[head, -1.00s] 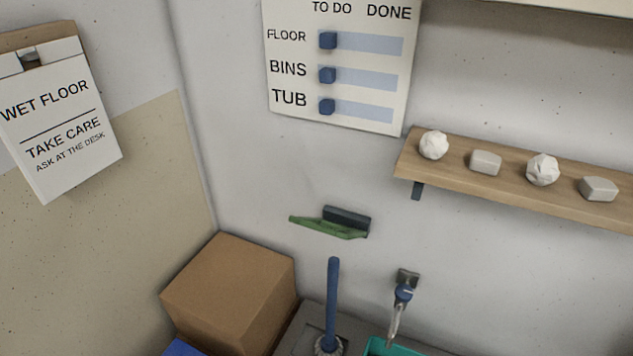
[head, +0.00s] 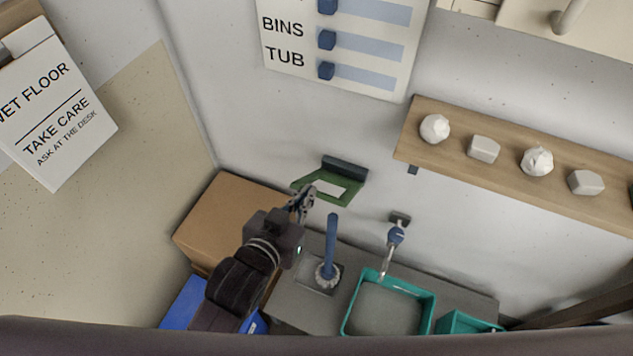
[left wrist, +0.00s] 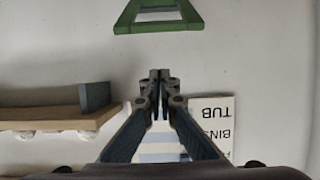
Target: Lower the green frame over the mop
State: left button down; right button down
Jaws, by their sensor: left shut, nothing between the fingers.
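The green frame (head: 352,191) is a flat open frame joined to a dark block on the wall, above and behind the mop (head: 331,245). The mop stands upright, with a blue handle and a pale head on a grey surface. My left gripper (head: 304,196) is shut and empty. Its fingertips overlap the near left corner of the frame in the head view. In the left wrist view, the frame (left wrist: 160,28) shows at the top, apart from the shut fingertips (left wrist: 159,75). I cannot tell from the head view whether they touch. My right gripper is not in view.
A cardboard box (head: 215,220) stands left, behind my left arm, with a blue object (head: 185,302) below. A tap (head: 393,240) hangs over a teal tub (head: 430,303). A wooden shelf (head: 455,165) juts from the wall at right. Bare wall surrounds the frame.

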pick_arm(q)
jog(key=p, duration=0.2)
send_over(317, 197)
jog(key=w+d, duration=0.1)
jog(key=w, duration=0.1)
notch_tip(317, 197, down, 3)
jog(key=f, duration=0.1)
jog(key=s+f+p, duration=0.1)
jog(key=shift+s+a+f+p, duration=0.3)
jog(key=shift+a+f+p, duration=0.05)
jog(key=shift+f+p, duration=0.05)
jog(key=shift+s+a+f, duration=0.15)
jog(key=shift+s+f, duration=0.15)
jog(key=shift+f, duration=0.05)
jog(key=shift+f, duration=0.1)
